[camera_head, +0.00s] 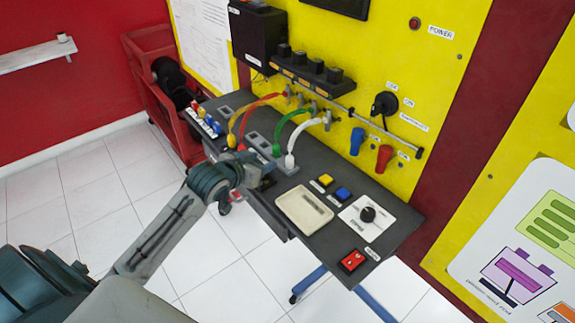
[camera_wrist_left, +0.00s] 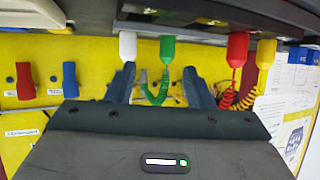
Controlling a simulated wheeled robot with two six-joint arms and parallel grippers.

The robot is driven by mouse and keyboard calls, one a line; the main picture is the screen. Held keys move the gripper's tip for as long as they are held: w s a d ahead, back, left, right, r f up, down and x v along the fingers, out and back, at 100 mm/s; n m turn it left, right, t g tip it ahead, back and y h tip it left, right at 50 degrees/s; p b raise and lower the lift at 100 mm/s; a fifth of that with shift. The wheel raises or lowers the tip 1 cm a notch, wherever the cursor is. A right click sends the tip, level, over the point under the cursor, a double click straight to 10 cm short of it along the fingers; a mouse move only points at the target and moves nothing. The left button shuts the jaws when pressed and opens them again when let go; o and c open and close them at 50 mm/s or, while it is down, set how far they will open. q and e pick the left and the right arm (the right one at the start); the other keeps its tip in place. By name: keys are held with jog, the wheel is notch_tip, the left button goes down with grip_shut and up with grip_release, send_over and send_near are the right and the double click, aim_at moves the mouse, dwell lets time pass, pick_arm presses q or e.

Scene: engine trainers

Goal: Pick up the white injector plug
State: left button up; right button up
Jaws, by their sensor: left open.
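The white injector plug (camera_head: 290,161) stands upright on the dark panel at the right end of a row of plugs, with a white cable arching to the yellow board. It also shows in the left wrist view (camera_wrist_left: 128,46), just beyond the left-hand finger. The green plug (camera_wrist_left: 167,49) shows between the two fingers in that view. My left gripper (camera_head: 262,172) is open and empty, low at the panel's front edge, left of the white plug in the head view. Its two fingers show in the wrist view (camera_wrist_left: 160,80). My right gripper is not in view.
Yellow (camera_head: 231,141) and red (camera_head: 241,148) plugs stand left of the green one. A beige tray (camera_head: 303,211), yellow and blue buttons, a dial (camera_head: 367,214) and a red switch (camera_head: 352,261) lie to the right. Blue (camera_head: 357,141) and red (camera_head: 384,158) handles hang on the board.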

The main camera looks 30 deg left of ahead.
aim_at(287, 162)
pick_arm(q)
jog(key=shift+s+d+r+m+h, duration=0.1)
jog(key=shift+s+d+m+h, duration=0.6)
jog(key=shift+s+d+h, duration=0.3)
jog(key=shift+d+r+h, duration=0.1)
jog(key=shift+r+h, duration=0.05)
jog(key=shift+h, duration=0.15)
jog(key=shift+w+d, duration=0.15)
jog(key=shift+w, duration=0.05)
jog(key=x, duration=0.5)
jog(key=shift+s+p, duration=0.1)
jog(key=shift+p, duration=0.2)
jog(key=shift+w+d, duration=0.15)
jog(key=shift+w, duration=0.25)
jog(key=p+x, duration=0.1)
jog(key=x, duration=0.1)
jog(key=p+x, duration=0.1)
jog(key=x, duration=0.1)
jog(key=shift+w+d+f, duration=0.2)
jog(key=shift+f, duration=0.2)
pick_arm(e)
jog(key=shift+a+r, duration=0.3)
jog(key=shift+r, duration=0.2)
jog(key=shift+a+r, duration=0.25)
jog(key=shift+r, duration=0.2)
